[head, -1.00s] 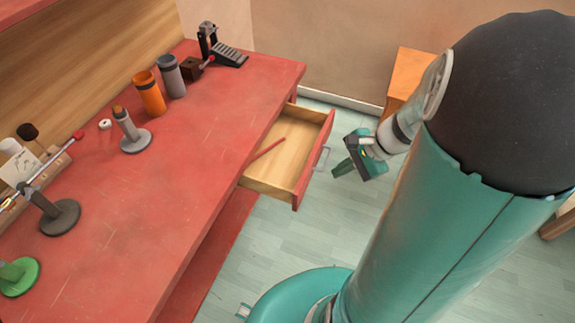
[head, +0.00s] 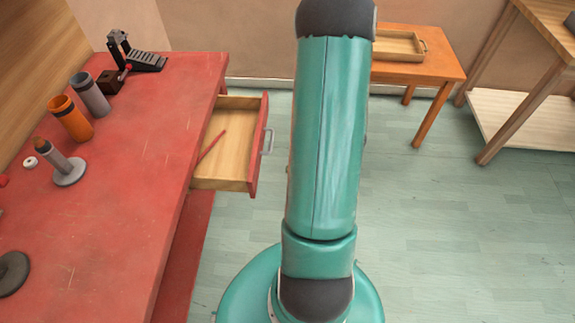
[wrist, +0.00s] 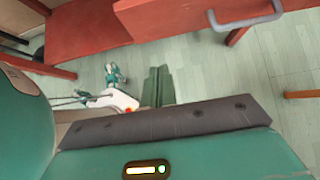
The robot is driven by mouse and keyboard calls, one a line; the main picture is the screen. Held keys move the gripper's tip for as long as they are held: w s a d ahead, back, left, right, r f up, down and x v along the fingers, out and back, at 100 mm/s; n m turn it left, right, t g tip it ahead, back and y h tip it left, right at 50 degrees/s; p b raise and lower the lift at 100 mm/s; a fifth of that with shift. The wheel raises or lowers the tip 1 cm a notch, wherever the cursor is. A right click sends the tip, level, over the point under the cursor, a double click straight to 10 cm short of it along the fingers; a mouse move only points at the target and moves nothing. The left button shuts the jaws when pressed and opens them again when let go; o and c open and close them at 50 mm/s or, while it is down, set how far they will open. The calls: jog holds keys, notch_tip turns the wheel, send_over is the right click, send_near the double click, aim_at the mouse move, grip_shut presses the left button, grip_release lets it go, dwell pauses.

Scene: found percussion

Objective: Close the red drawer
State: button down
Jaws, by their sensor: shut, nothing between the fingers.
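The red drawer (head: 257,145) sticks out open from the right side of the red workbench (head: 140,140). Its wooden inside shows, with a thin red stick lying in it. A grey handle (head: 268,141) is on its outer front. In the wrist view the red drawer front (wrist: 180,15) and its grey handle (wrist: 245,18) cross the top. In the head view my arm hides my gripper.
Orange (head: 71,118) and grey (head: 90,93) cylinders, a black pedal (head: 135,55) and a small stand (head: 67,168) are on the workbench. An orange table (head: 430,69) with a wooden tray (head: 399,46) stands behind my arm. Floor right of the drawer is clear.

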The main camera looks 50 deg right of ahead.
aim_at(256, 179)
jog(key=shift+w+a+f, duration=0.8)
jog(key=shift+w+a, duration=0.1)
jog(key=shift+w, duration=0.3)
jog(key=shift+w+a+f, duration=0.85)
jog(key=shift+w+a, duration=0.1)
jog(key=shift+w, duration=0.25)
jog(key=shift+w+a+f, duration=0.8)
jog(key=shift+w+a, duration=0.1)
jog(key=shift+w, duration=0.3)
jog(key=w+a, duration=0.4)
jog(key=w, duration=0.1)
jog(key=w+a, duration=0.4)
jog(key=w, duration=0.1)
jog(key=w+a, duration=0.4)
jog(key=w, duration=0.2)
jog(key=shift+a, duration=0.1)
jog(key=shift+w+a+r, duration=0.1)
jog(key=shift+w+a, duration=0.15)
